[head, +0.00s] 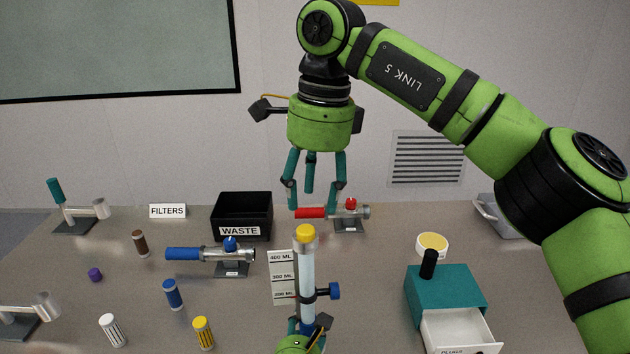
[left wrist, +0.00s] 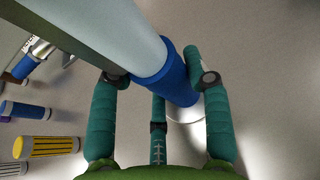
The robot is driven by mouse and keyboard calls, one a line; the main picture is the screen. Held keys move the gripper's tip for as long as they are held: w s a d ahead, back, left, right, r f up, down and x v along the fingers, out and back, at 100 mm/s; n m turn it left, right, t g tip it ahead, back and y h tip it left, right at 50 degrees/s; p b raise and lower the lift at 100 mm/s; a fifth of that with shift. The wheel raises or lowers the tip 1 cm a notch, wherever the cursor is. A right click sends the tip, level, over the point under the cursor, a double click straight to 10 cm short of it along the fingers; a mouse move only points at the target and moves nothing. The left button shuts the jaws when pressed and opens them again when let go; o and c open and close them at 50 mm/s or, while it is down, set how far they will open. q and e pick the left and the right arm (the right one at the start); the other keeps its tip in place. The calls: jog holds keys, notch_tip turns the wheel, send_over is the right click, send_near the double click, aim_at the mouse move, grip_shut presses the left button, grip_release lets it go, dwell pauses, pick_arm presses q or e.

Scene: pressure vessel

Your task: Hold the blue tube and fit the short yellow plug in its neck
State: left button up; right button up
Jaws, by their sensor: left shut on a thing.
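The blue tube (head: 307,270) stands upright near the front middle of the table, pale with blue fittings. My left gripper (head: 306,326) is shut around its lower part; the left wrist view shows the tube (left wrist: 130,35) with a blue collar (left wrist: 176,78) between the fingers (left wrist: 160,100). A short yellow plug (head: 305,235) sits at the tube's top, in its neck; how deep it is seated I cannot tell. My right gripper (head: 312,190) is above the plug, fingers spread, open and empty.
A card with ML marks (head: 282,272) stands left of the tube. A blue-handled vessel (head: 205,254) and red-handled vessel (head: 335,212) lie on stands. A black waste bin (head: 242,212) is behind. A teal box (head: 445,288) with an open drawer is at right. Several small cylinders, including a yellow one (head: 203,333), are at left.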

jog(key=r, duration=0.5)
jog(key=shift+d+r, duration=0.35)
pick_arm(q)
jog(key=o, duration=1.4)
jog(key=shift+o, duration=0.2)
jog(key=shift+s, duration=0.1)
jog(key=v, duration=1.2)
pick_arm(e)
jog(key=shift+f, duration=0.1)
